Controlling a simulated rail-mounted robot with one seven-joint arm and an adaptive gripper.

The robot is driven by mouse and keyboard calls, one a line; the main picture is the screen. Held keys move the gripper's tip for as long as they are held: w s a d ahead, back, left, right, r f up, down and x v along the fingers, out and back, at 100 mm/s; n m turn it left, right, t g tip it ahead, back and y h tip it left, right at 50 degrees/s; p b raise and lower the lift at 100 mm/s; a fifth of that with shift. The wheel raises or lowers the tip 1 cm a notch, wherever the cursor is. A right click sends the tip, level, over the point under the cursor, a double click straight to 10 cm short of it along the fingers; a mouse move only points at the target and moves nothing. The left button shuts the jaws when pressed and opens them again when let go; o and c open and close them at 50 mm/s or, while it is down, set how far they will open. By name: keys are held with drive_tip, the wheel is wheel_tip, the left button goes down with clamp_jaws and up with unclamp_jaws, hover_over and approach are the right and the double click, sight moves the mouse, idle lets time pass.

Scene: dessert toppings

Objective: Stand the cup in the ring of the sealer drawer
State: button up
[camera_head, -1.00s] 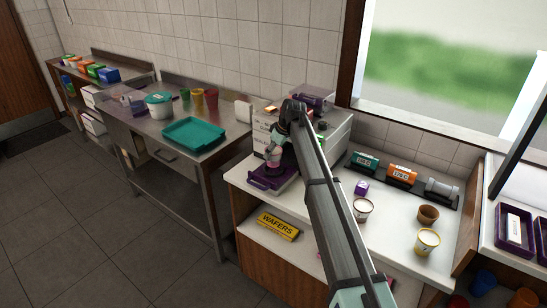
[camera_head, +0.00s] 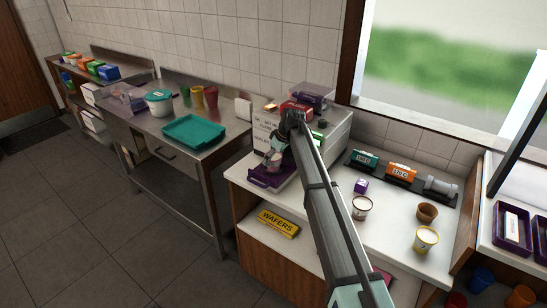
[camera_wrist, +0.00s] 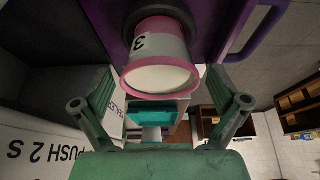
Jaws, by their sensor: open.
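The white cup (camera_wrist: 158,50) with a pink rim and a dark "3" stands mouth towards my wrist camera. Its far end sits within the dark ring (camera_wrist: 190,14) of the purple sealer drawer (camera_wrist: 215,30); how deep it is seated is hidden. The drawer (camera_head: 258,182) is pulled out at the front of the sealer (camera_head: 337,132) in the head view. My gripper (camera_wrist: 160,80) is open, with a finger on each side of the cup and visible gaps between them and its rim. In the head view my gripper (camera_head: 276,158) is over the drawer and partly hides the cup.
A teal tray (camera_head: 194,131) lies on the steel table at left. A yellow wafers box (camera_head: 278,223) is on the shelf below.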

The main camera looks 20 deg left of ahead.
drive_tip(key=shift+r, duration=0.2)
drive_tip(key=b+v, duration=0.3)
drive_tip(key=v, duration=0.9)
drive_tip(key=shift+f, duration=0.1)
